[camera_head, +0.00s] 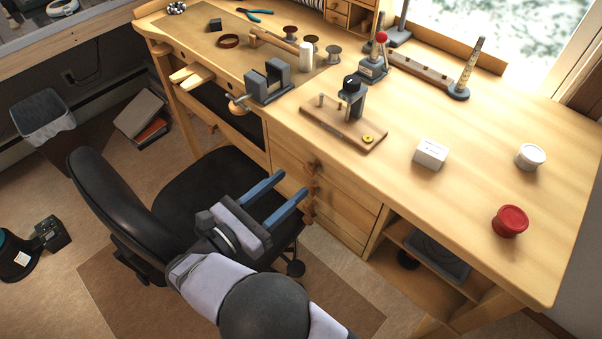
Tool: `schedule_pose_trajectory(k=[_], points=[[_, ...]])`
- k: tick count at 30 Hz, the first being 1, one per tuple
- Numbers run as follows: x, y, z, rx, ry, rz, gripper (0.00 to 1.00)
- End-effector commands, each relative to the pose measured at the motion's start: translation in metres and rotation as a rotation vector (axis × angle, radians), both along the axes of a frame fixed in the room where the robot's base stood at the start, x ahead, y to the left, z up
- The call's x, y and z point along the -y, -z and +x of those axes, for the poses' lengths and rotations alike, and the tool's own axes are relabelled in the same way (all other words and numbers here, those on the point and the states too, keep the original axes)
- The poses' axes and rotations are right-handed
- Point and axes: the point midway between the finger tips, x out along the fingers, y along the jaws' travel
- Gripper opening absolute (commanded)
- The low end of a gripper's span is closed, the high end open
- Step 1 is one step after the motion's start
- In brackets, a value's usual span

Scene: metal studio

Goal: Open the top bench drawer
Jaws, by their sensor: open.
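The wooden bench (470,211) has a stack of drawers under its top, left of an open shelf. The top bench drawer (288,153) looks shut, its front flush with the bench. Its small wooden knob (314,166) sticks out, with more knobs below it in a column. My gripper (288,188) is open and empty, its two blue fingers pointing toward the drawer knobs. The fingertips look close to the lower knobs in the picture. I cannot tell whether they touch. The lower drawer fronts are partly behind my fingers.
A black office chair (107,200) stands left of my gripper, close to the bench. A small vise (267,82) is on the bench edge. A wooden board with a tool (343,127), a white box (431,153) and a red jar (510,221) stand on top.

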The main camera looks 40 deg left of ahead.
Motion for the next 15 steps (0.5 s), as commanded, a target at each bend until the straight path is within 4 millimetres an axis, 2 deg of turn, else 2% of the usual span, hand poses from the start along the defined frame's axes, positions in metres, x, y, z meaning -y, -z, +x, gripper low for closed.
schedule_pose_trajectory(k=[7, 15], points=[[0.001, -0.001, 0.034, -0.002, 0.003, -0.001, 0.44], [0.001, 0.0, 0.051, -0.002, 0.002, -0.001, 0.44]])
